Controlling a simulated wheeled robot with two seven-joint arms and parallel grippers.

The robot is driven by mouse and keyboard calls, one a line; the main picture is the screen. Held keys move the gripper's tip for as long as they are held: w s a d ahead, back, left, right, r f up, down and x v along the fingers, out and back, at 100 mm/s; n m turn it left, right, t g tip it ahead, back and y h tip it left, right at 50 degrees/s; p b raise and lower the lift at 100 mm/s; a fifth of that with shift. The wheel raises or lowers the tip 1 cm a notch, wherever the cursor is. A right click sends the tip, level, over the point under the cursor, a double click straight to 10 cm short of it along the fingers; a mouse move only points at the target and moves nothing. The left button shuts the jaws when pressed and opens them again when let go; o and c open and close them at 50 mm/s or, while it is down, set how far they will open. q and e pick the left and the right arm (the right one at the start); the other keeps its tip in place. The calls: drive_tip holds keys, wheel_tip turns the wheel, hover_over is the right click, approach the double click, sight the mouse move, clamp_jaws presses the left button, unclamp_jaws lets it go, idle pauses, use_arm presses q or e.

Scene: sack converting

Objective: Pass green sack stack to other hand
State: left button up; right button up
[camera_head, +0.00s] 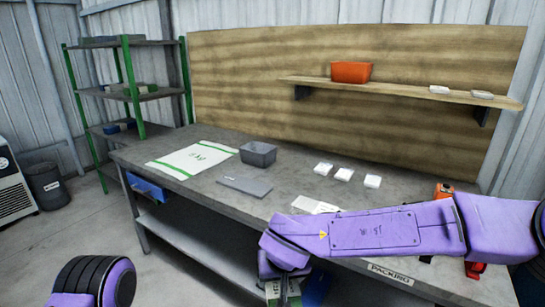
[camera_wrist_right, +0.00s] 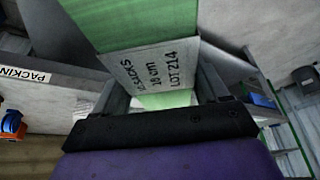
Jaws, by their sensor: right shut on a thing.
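The green sack stack (camera_wrist_right: 130,22) fills the top middle of the right wrist view, with a pale paper band around it printed with "SACKS", "18 cm" and "LOT 214". My right gripper (camera_wrist_right: 162,85) is shut on the stack at this band, one finger on each side. In the head view a small part of the green sack stack (camera_head: 284,291) shows at the bottom edge, below my purple right forearm and in front of the table. The rest of it is cut off there. My left arm shows only as a purple and black link at bottom left; its gripper is out of view.
The workbench (camera_head: 215,205) holds a flat sack (camera_head: 193,158), a grey bin (camera_head: 258,153), a grey plate (camera_head: 245,186) and several small white packs. An orange box (camera_head: 350,72) stands on the wall shelf.

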drive_tip(key=s+d+f, duration=0.1)
drive_tip(key=d+f, duration=0.2)
drive_tip(key=d, duration=0.6)
drive_tip(key=d+f+m, duration=0.1)
drive_tip(key=d+f, duration=0.2)
drive_tip(key=d, duration=0.6)
drive_tip(key=shift+s+h, duration=0.3)
drive_tip(key=shift+s, duration=0.1)
